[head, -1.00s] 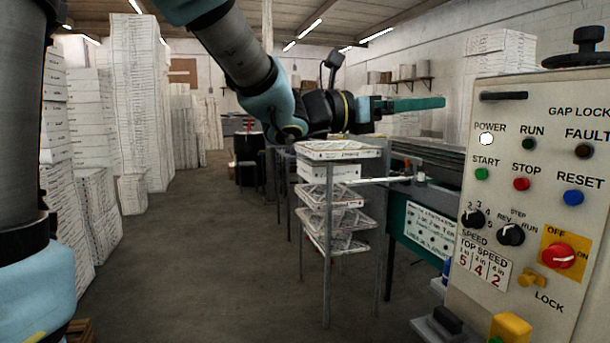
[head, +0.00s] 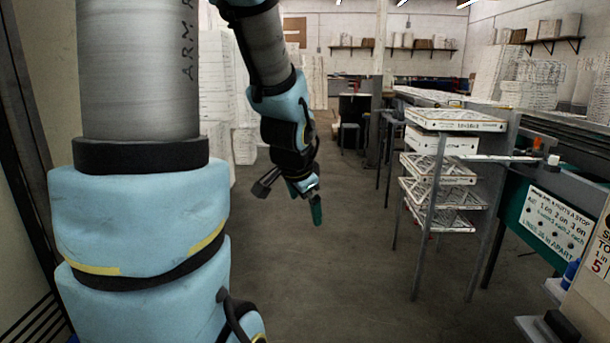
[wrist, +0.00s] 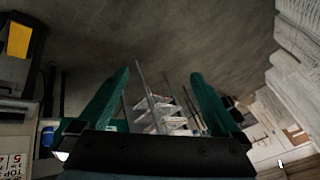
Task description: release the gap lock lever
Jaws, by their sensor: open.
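The gap lock lever does not show in either current view. Part of the panel's speed label (wrist: 14,168) shows at the lower left of the wrist view. My gripper (head: 316,210) hangs pointing down over the bare floor, left of the rack and well apart from the panel. In the wrist view my gripper (wrist: 160,74) has its two green fingers spread wide, with nothing held between them.
A metal rack (head: 437,215) with boxed filters stands right of my gripper. A yellow block (wrist: 18,40) shows in the wrist view. Stacked boxes (head: 243,145) line the back left. The floor (head: 340,270) between is clear.

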